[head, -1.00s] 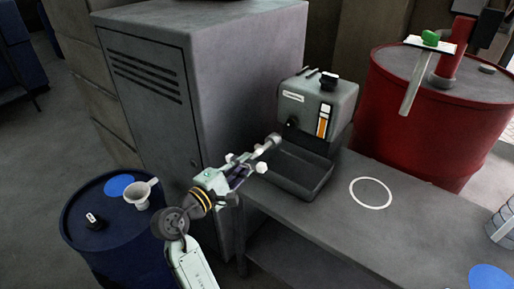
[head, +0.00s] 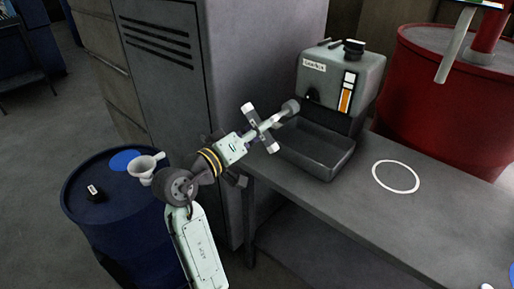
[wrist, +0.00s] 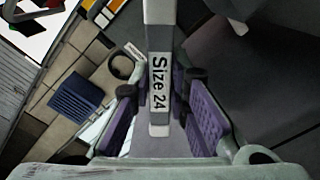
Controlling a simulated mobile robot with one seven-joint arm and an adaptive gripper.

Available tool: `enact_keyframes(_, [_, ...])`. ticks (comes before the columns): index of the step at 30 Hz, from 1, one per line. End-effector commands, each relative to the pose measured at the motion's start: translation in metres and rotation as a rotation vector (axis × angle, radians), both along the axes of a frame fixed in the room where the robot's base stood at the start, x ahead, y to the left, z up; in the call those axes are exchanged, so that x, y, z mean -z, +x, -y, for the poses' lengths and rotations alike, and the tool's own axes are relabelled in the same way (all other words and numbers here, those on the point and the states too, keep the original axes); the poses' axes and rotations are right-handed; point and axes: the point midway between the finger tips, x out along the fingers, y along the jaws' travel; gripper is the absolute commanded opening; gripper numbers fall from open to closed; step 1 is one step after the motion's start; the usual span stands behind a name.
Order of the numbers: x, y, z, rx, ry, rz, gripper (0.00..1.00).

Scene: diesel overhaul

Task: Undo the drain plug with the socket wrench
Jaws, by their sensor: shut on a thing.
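The grey oil unit (head: 335,75) stands on the bench with an amber sight gauge on its front. A small dark fitting (head: 309,97), probably the drain plug, shows low on its front left. The socket wrench (head: 290,107) has a grey round socket end, which points at that fitting and appears a little short of it; I cannot tell if they touch. My gripper (head: 257,132) is shut on the wrench, whose pale shaft (wrist: 160,60) reads "Size 24" in the wrist view. The purple finger pads (wrist: 205,115) sit on both sides of the shaft. The socket end is hidden there.
A dark open tray (head: 318,150) sits below the unit's front. A blue drum (head: 105,225) with a white funnel (head: 143,168) stands at left, a tall grey cabinet (head: 225,70) behind my arm. A white ring (head: 396,176) marks clear bench (head: 345,215); a red drum (head: 425,90) stands behind.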

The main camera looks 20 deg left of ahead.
Motion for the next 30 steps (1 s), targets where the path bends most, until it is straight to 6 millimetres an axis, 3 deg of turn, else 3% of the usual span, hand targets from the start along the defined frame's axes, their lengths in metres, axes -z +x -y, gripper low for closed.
enact_keyframes(1, [0.008,0.0,0.0,-0.001,0.06,0.025,0.0])
enact_keyframes(14, [0.008,0.009,0.003,-0.002,0.641,0.235,0.0])
enact_keyframes(30, [0.006,0.023,0.01,-0.001,1.517,0.553,0.0])
